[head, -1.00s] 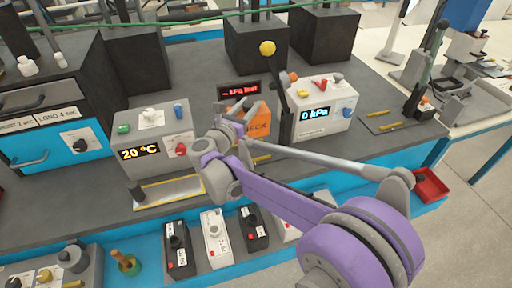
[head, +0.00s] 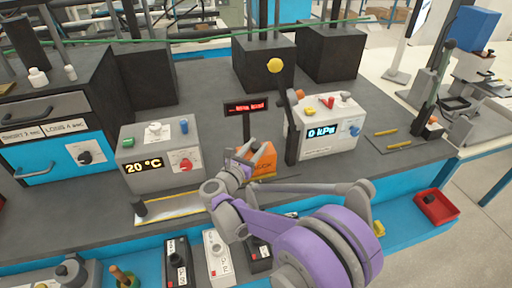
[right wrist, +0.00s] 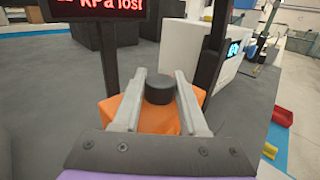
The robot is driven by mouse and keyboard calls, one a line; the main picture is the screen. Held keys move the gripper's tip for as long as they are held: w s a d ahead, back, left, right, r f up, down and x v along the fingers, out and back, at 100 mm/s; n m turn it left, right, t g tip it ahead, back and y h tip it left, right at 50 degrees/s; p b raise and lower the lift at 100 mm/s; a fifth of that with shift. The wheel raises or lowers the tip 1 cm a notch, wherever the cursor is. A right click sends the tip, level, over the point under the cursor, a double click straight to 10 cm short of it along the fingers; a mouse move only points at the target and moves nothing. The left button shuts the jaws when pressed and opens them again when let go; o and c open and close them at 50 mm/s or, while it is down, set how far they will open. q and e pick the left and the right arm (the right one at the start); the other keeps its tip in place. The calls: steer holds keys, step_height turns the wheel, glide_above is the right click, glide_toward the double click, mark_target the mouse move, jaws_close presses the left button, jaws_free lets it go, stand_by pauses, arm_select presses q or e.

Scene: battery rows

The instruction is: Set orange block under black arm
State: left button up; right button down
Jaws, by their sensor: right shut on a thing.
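The orange block (head: 266,168), with dark lettering on its front, is just left of the foot of the black arm (head: 291,130). The black arm is a tall lever with a yellow ball (head: 275,65) on top. My right gripper (head: 254,152) is shut on the block. In the right wrist view, its two fingers (right wrist: 159,88) lie either side of the round black knob on the orange block (right wrist: 160,118). The black arm (right wrist: 212,55) stands close on the right there. I cannot tell whether the block touches the table. My left gripper is out of view.
A red-lettered black display (head: 245,107) stands on a post behind the block. A grey kPa box (head: 333,130) is right of the black arm, and a 20 °C box (head: 160,160) is at left. Batteries (head: 218,255) line the front. Bare table shows between the boxes.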

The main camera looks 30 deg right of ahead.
steer(key=shift+f, duration=0.15)
steer(key=shift+c, duration=2.2)
jaws_free()
steer(key=shift+r, duration=0.2)
steer(key=shift+s+a, duration=0.15)
steer(key=shift+a, duration=0.1)
steer(key=v, duration=1.1)
steer(key=shift+s+a, duration=0.2)
